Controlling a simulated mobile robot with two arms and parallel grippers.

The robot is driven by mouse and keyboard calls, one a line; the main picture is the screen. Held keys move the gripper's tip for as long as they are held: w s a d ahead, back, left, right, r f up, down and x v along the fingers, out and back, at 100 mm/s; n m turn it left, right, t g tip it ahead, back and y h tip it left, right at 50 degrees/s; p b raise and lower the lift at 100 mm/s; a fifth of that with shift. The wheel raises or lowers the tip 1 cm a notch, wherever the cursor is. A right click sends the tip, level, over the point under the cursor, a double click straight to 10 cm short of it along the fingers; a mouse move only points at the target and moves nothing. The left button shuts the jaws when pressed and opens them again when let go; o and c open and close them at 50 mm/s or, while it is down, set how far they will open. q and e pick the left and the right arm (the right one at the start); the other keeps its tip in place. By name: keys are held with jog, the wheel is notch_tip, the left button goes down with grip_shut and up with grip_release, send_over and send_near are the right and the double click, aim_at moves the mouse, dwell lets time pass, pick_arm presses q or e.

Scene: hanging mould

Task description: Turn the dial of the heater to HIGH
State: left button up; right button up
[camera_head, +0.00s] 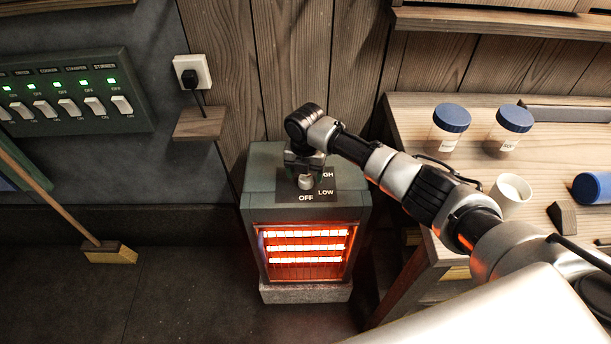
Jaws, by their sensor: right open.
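The heater (259,190) is a dark green box standing on the floor on a pale block, with its bars glowing orange-red. On its top is a dark plate lettered OFF, LOW and a partly covered word ending in "GH". The pale dial (305,182) sits on this plate. My right gripper (304,177) points down over the dial, open, with its fingers at the dial. I cannot tell whether they touch it. The gripper hides part of the dial and of the plate, so the dial's pointing direction does not show. My left gripper is not in view.
A wooden workbench (405,115) at the right holds two blue-lidded jars (449,128), a white cup (511,193) and a blue cylinder (592,188). A switch panel (70,95) with green lights is on the left wall. A broom (110,252) leans at left.

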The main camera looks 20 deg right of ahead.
aim_at(306, 178)
notch_tip(306, 178, up, 9)
jog(key=shift+f, duration=0.15)
dwell(0.5)
